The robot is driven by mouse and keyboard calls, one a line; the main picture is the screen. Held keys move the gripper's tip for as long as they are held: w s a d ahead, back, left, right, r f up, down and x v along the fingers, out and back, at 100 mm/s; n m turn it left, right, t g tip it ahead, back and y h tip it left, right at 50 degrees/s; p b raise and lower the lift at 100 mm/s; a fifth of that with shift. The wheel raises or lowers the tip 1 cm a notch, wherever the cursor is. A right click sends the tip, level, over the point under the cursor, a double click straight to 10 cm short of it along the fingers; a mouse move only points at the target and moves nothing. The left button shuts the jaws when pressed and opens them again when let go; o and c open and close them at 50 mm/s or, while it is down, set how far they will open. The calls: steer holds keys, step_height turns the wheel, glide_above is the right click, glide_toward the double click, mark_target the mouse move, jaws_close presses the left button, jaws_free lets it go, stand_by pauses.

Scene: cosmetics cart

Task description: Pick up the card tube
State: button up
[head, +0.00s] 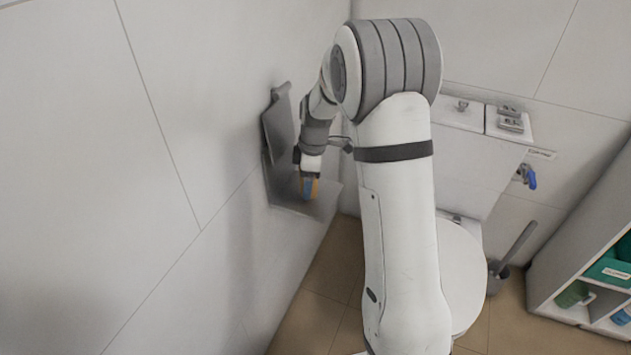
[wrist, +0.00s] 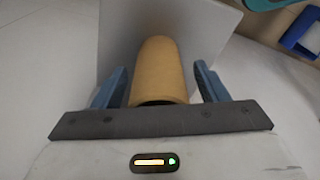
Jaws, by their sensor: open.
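The card tube (wrist: 158,68) is a plain brown cylinder in the wrist view. It lies between the two blue fingers of my gripper (wrist: 160,85), with a gap on each side. My gripper is open around it. In the head view my gripper (head: 309,188) is at the grey wall-mounted holder (head: 292,207), left of my arm. A small brown-orange patch of the tube (head: 315,188) shows beside the blue finger there.
The holder's grey back plate (head: 277,125) is against the left wall, close to my gripper. A white toilet (head: 461,270) stands behind my arm on the right. A toilet brush (head: 513,250) and a white shelf unit (head: 568,272) are further right. Brown floor shows below.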

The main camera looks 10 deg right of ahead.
steer(key=c, duration=1)
steer(key=shift+c, duration=0.2)
steer(key=shift+r, duration=0.1)
